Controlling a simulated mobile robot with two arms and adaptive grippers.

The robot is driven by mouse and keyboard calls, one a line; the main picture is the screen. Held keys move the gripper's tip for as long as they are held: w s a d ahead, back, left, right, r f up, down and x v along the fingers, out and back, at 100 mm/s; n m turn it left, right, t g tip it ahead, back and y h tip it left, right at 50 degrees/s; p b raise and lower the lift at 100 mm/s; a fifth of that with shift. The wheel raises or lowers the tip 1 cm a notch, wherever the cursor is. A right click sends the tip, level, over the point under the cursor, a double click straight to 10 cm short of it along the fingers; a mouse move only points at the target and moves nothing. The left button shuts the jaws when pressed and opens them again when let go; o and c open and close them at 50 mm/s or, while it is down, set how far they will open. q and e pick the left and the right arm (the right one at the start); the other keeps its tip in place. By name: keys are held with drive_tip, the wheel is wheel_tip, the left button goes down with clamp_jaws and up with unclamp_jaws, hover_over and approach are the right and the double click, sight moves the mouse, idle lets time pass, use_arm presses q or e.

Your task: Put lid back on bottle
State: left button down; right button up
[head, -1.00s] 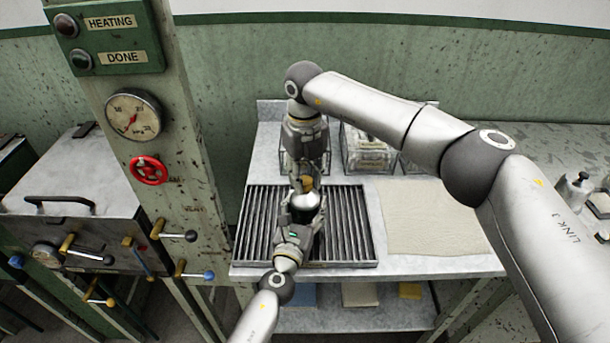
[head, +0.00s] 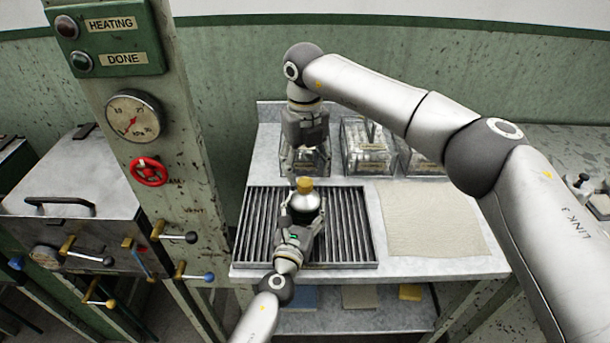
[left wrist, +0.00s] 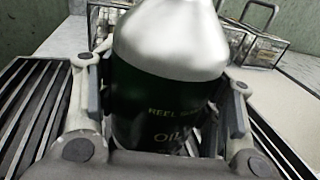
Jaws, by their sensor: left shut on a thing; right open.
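The bottle (head: 306,202) has a silver shoulder and a dark body, and stands over the slatted metal rack. A brass-coloured lid (head: 304,185) sits on top of its neck; how tightly it is seated I cannot tell. My left gripper (head: 305,218) is shut around the bottle's body. The left wrist view shows the bottle (left wrist: 165,100) between both fingers, with "REEL" and "OIL" lettering; its top is cut off there. My right gripper (head: 305,165) points down, open and empty, just above and behind the lid.
The slatted rack (head: 352,228) lies on a pale table. Wire baskets with clear contents (head: 368,150) stand at the back. A beige cloth (head: 432,220) lies to the right. A post with a gauge (head: 133,117) and levers stands at left.

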wheel_tip(320, 180, up, 8)
drive_tip(key=shift+r, duration=0.25)
use_arm(q)
drive_tip(key=shift+c, duration=1.7)
unclamp_jaws()
drive_tip(key=shift+s, duration=0.1)
drive_tip(key=v, duration=1.1)
drive_tip(key=shift+s+a, duration=0.2)
drive_tip(key=shift+s, duration=0.2)
